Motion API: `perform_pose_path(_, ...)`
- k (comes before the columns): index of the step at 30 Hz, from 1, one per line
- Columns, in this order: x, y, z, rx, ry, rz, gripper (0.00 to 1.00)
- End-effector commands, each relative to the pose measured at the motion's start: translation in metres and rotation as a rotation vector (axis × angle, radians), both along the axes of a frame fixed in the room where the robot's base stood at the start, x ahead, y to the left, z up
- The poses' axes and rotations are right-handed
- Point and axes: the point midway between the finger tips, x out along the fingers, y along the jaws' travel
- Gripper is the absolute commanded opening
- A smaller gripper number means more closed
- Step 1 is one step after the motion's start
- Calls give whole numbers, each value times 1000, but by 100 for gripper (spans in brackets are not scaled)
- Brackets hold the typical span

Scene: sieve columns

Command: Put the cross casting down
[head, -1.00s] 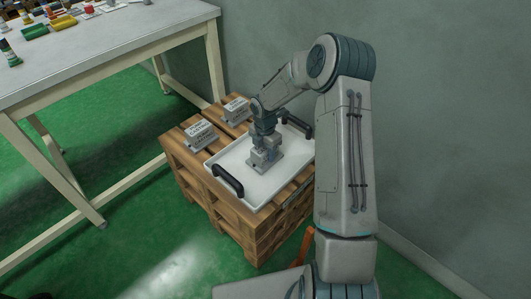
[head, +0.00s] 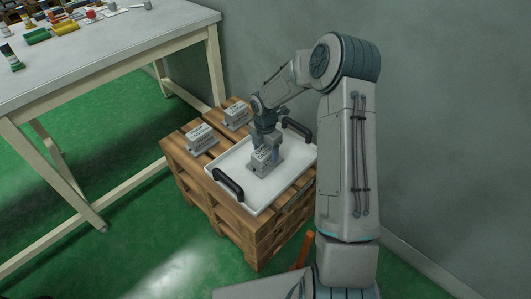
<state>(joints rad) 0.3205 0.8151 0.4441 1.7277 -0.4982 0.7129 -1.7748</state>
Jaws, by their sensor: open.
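The grey casting (head: 262,163) stands on the white tray (head: 262,192), with dark lettering on its near face. I take it as the cross casting, but its cross shape is not clear at this size. My gripper (head: 266,148) points down right at the casting's top. Its jaws are open, with the fingers close about the upper part. I cannot tell whether they touch it. The gripper and wrist hide part of the casting's top and back.
The tray has black handles (head: 229,184) and (head: 296,129) and lies on a wooden pallet stack (head: 237,231). Two lettered grey blocks (head: 201,140) and (head: 236,114) stand on the pallet beside it. A workbench (head: 110,50) stands left; a wall is behind. The tray's front is bare.

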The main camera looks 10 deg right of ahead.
Motion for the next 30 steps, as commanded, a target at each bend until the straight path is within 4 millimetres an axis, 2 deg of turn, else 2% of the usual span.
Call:
perform_pose_path(1,1,0,17,0,-4,-2,69)
perform_pose_path(3,1,0,33,1,-3,-1,69)
perform_pose_path(9,0,0,72,0,-1,-1,69)
perform_pose_path(19,-7,0,103,-13,-2,-50,69)
perform_pose_path(23,-27,0,128,-50,-10,-207,69)
perform_pose_path(30,-90,-4,184,-105,-54,-671,69)
